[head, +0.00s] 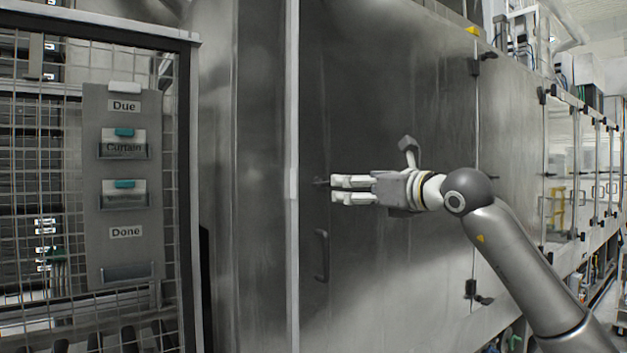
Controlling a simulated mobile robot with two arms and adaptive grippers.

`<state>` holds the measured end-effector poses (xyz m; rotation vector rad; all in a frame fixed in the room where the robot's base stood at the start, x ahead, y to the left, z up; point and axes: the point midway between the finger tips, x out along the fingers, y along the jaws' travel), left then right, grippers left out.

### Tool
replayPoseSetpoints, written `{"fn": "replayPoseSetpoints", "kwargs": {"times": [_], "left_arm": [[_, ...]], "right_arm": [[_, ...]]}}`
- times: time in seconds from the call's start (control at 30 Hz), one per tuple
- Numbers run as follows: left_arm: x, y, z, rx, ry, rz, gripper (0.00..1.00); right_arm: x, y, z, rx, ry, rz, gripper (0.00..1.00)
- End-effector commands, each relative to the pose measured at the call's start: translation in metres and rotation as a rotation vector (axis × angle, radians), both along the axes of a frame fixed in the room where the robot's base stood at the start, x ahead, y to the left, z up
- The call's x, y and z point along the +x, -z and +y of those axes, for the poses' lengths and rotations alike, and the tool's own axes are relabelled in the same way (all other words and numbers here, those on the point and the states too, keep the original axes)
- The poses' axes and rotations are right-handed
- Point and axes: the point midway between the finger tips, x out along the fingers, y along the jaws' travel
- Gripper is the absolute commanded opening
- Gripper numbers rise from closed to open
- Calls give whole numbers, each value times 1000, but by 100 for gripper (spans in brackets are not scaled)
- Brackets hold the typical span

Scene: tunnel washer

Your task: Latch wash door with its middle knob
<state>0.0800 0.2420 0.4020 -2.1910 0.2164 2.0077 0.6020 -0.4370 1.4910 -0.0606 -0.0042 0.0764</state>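The wash door (400,280) is a large grey steel panel in the middle of the head view, and it looks flush with its frame. A small dark knob (320,182) sits at about mid-height near its left edge. My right gripper (333,189) points left across the door, with its pale fingertips just right of the knob. Whether they touch it cannot be told. The two fingers lie level, one above the other, with a narrow gap; nothing shows between them. My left gripper is not in view.
A dark bar handle (322,255) is below the knob. A pale vertical frame strip (293,150) runs along the door's left edge. A wire-mesh panel with a card board (125,215) marked Due and Done stands left. Glazed doors (558,170) continue right.

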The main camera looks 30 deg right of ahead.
Motion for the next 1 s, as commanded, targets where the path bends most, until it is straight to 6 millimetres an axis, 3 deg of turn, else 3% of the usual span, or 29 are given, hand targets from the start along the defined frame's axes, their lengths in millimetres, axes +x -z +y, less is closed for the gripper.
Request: {"fn": "replayPoseSetpoints", "kwargs": {"times": [0.1, 0.2, 0.5, 0.73, 0.97, 1.0], "left_arm": [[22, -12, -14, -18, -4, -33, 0], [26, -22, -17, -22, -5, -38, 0], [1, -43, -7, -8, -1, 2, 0], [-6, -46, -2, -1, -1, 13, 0], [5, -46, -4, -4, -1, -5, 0], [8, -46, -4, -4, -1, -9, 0]], "right_arm": [[18, -3, 3, 1, -3, 2, 86], [38, -4, 5, 0, -3, 3, 86], [87, -3, 9, -2, -3, 1, 86], [100, -1, 9, -5, -2, 0, 86], [100, 0, 9, -5, -2, -1, 86], [100, 0, 9, -5, -2, -1, 81]]}}
